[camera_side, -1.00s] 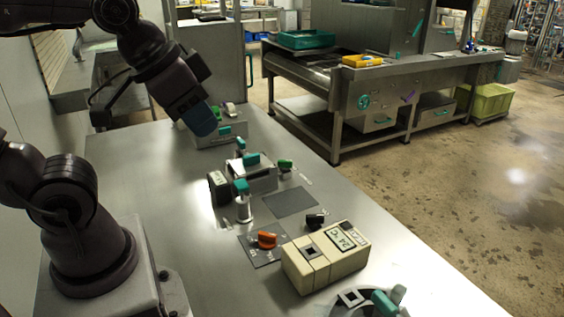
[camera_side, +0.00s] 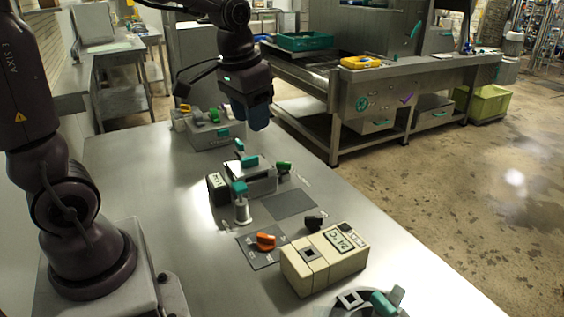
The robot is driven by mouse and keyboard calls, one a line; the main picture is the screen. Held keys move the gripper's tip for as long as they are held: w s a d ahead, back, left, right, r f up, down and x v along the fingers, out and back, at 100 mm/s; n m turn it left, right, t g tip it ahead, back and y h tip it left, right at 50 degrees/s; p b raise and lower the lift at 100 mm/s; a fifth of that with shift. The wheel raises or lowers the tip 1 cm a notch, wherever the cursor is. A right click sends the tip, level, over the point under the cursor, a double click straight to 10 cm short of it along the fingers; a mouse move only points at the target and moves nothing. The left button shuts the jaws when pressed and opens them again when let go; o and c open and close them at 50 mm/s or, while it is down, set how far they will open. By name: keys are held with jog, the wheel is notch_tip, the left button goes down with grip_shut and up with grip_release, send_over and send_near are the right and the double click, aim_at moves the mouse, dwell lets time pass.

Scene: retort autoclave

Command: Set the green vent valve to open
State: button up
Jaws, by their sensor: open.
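A green valve handle (camera_side: 284,167), the likely vent valve, sits on the steel table just right of a small steel box. Its markings are too small to read, so I cannot tell its setting. Another green part (camera_side: 224,113) sits farther back on a grey box. My gripper (camera_side: 252,122) hangs above the table, pointing down with blue fingertips, behind and above the green handle and apart from it. It is open and I see nothing in it; the gap between its fingers is hard to see from here.
The small steel box (camera_side: 262,182) has teal handles. Nearer stand a teal-topped post (camera_side: 242,204), an orange knob (camera_side: 265,241) on a dark plate, a black knob (camera_side: 315,222) and a beige temperature unit (camera_side: 325,262).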

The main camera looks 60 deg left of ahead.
jog(key=w+a+f+m+g, duration=0.1)
jog(key=w+a+f+g, duration=0.1)
jog(key=w+a+f, duration=0.7)
jog(key=m, duration=0.8)
send_over(284, 166)
jog(key=a, duration=0.1)
notch_tip(284, 166, down, 6)
jog(key=shift+h, duration=0.3)
notch_tip(284, 166, down, 13)
grip_shut()
